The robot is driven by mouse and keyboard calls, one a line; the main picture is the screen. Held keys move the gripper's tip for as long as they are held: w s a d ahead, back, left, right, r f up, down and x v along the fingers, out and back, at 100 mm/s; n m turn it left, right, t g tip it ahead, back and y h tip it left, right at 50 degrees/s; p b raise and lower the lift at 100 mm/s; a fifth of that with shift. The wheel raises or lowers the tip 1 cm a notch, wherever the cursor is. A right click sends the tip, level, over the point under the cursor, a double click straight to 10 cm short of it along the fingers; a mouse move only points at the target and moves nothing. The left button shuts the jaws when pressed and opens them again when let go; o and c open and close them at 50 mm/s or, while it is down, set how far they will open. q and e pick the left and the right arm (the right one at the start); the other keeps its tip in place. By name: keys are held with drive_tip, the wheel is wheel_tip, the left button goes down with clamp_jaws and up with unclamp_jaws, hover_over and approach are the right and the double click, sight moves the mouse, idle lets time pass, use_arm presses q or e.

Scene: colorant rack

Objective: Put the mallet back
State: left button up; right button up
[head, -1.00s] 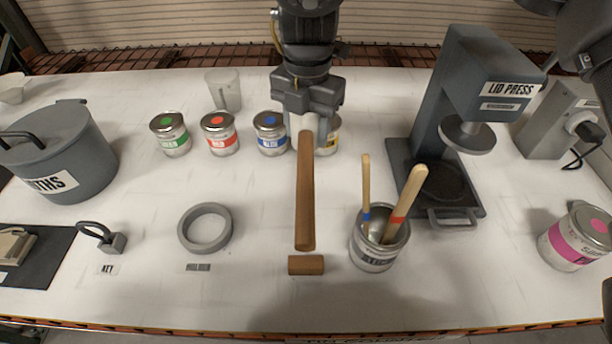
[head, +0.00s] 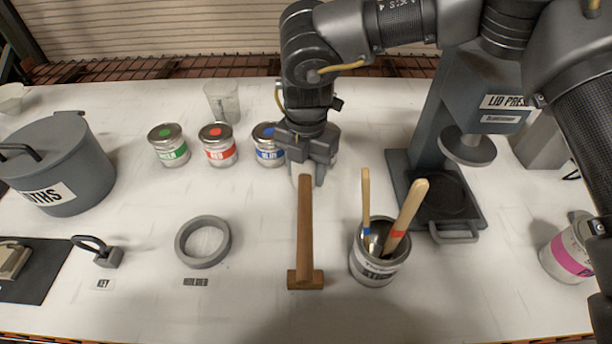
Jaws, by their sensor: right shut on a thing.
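The wooden mallet has a long brown handle (head: 305,230) and a short block head (head: 305,280). It lies lengthwise in the middle of the table in the head view, head toward the near edge. The handle meets the head. My right gripper (head: 307,178) is shut on the handle's far end, and its fingers partly hide that end. I cannot tell whether the mallet rests fully on the table. My left gripper is not in view.
A can with stirring sticks (head: 378,262) stands close right of the mallet. A grey ring (head: 203,241) lies to its left. Blue (head: 268,150), red (head: 217,150) and green (head: 168,150) cans stand behind. The lid press (head: 400,195) is at right. The near table strip is clear.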

wheel_tip(320, 180, down, 2)
drive_tip(key=shift+f, duration=0.25)
drive_tip(key=shift+w+f, duration=0.1)
drive_tip(key=shift+f, duration=0.1)
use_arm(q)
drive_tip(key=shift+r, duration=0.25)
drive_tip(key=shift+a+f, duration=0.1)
use_arm(e)
drive_tip(key=o, duration=1.1)
drive_tip(key=shift+f, duration=0.1)
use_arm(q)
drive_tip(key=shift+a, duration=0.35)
use_arm(e)
drive_tip(key=o, duration=0.4)
